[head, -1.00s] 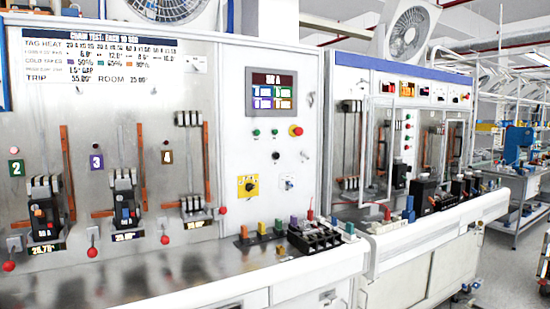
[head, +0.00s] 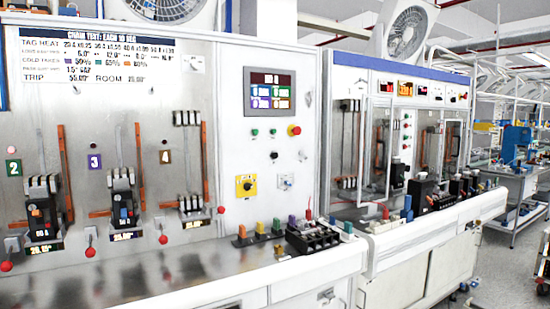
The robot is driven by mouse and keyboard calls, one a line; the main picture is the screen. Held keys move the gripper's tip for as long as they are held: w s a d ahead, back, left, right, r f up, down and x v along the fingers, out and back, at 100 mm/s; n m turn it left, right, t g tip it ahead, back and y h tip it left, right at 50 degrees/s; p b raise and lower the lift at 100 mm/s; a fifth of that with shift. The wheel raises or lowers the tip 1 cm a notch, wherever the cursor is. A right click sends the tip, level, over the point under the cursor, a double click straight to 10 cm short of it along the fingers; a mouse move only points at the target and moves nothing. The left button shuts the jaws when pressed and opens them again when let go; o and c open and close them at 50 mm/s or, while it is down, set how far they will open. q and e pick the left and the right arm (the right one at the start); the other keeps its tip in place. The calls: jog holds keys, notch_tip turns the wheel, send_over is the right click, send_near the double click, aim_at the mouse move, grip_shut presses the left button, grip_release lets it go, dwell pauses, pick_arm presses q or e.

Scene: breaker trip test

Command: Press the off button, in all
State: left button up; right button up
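The control panel on the white cabinet carries a red round button (head: 294,130) on a yellow base. No label readable here tells which one is the off button. A lit display (head: 269,91) is above the buttons. Neither of my grippers is in view.
Breakers (head: 123,208) with red-knobbed levers (head: 91,252) stand at tags 2 and 3. A metal worktop (head: 150,268) runs in front, with coloured blocks and a black terminal block (head: 312,238) at its right. A second test bench (head: 420,190) stands to the right. The aisle floor (head: 500,270) looks clear.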

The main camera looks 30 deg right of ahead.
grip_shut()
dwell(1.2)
